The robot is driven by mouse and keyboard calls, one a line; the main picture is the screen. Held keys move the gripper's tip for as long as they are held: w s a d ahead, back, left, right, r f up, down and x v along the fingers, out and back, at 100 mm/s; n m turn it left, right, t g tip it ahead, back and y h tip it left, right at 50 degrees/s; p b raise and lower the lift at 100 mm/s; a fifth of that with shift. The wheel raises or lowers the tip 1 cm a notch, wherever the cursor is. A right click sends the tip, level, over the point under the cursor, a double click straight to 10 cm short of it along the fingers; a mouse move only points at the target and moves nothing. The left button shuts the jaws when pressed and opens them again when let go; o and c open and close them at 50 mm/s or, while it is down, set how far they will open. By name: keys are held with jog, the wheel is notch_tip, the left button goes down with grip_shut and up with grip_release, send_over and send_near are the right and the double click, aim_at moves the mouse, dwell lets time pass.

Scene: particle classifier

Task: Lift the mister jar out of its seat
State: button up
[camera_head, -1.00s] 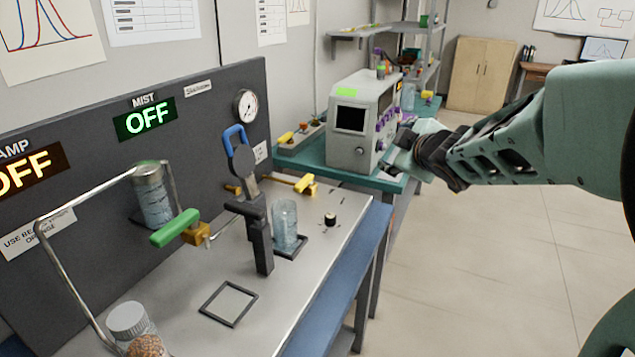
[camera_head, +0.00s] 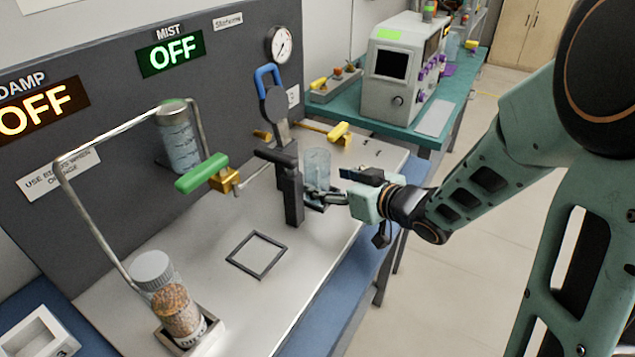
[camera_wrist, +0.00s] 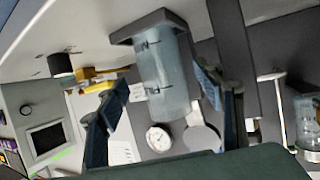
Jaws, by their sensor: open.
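The clear bluish jar (camera_head: 317,165), which I take as the mister jar, stands upright in a dark square seat (camera_head: 333,199) on the bench, just right of a black post. In the wrist view the jar (camera_wrist: 165,80) shows upside down, with its seat (camera_wrist: 150,22) at the top. My gripper (camera_head: 335,190) has come in low from the right. Its open fingers (camera_wrist: 165,105) lie on either side of the jar, with gaps visible on both sides. The jar's lower part is partly hidden by my gripper in the head view.
The black post (camera_head: 290,190) with a blue-handled clamp (camera_head: 270,90) stands close left of the jar. A green-handled valve (camera_head: 203,173) and bent pipe lie further left. A jar of brown grains (camera_head: 178,308) stands front left. An empty square frame (camera_head: 257,254) lies on clear bench.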

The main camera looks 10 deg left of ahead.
aim_at(325, 182)
jog(key=x, duration=0.2)
jog(key=b+x, duration=0.1)
jog(key=x, duration=0.1)
jog(key=shift+a+f, duration=0.2)
jog(key=shift+f, duration=0.1)
jog(key=shift+w+a+f, duration=0.1)
jog(key=shift+w+a, duration=0.2)
jog(key=c, duration=1.5)
